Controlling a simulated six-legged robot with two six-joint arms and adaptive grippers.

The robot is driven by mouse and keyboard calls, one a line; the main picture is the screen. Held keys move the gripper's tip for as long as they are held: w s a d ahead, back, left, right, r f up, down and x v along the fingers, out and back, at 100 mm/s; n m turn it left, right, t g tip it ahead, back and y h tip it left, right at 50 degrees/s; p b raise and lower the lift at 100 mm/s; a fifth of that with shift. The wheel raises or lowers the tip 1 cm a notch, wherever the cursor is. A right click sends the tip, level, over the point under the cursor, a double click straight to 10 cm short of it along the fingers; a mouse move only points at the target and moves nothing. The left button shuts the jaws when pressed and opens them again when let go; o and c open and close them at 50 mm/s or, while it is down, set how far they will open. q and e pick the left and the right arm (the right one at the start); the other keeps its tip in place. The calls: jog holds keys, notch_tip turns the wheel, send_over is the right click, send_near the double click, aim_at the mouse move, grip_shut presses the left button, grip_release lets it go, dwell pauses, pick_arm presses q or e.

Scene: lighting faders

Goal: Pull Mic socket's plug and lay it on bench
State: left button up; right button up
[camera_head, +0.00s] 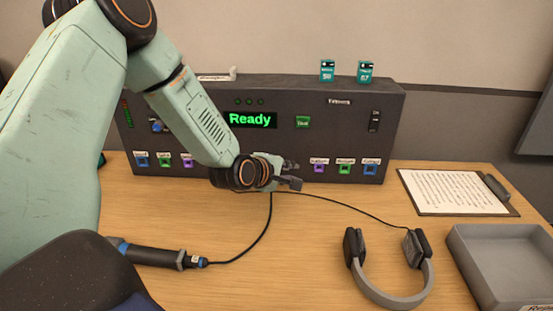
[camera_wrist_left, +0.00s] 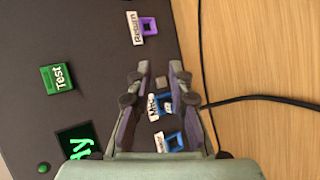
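The dark panel (camera_head: 215,90) stands at the back of the bench (camera_head: 330,240), with a row of small coloured sockets along its lower front. My left gripper (camera_head: 291,173) is open in front of the middle of this row. In the left wrist view, the blue socket labelled Mic (camera_wrist_left: 166,103) shows between the open left fingers (camera_wrist_left: 160,72). Another blue socket (camera_wrist_left: 175,142) lies nearer the palm. A black cable (camera_wrist_left: 262,98) runs behind one finger towards the Mic socket. I cannot clearly see the plug or its seating. My right gripper is in neither view.
A headset (camera_head: 392,295), a clipboard (camera_head: 455,192) and a grey tray (camera_head: 500,262) occupy the right. Bare wood lies between the cable and headset. Two teal boxes (camera_head: 327,71) stand atop the panel.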

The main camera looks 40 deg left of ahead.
pick_arm(q)
jog(key=o, duration=0.5)
jog(key=a+r+y, duration=0.1)
jog(key=r, duration=0.1)
jog(key=r+g+y+p, duration=0.1)
jog(key=r, duration=0.1)
jog(key=w+a+r+y+p, duration=0.1)
jog(key=r, duration=0.1)
jog(key=shift+a+m, duration=0.3)
jog(key=s+m+g+y+p, duration=0.15)
jog(key=s+m+g, duration=0.35)
jog(key=m, duration=0.7)
jog(key=shift+h, duration=0.25)
jog(key=shift+b+x, duration=1.45)
jog(key=shift+x, duration=3.6)
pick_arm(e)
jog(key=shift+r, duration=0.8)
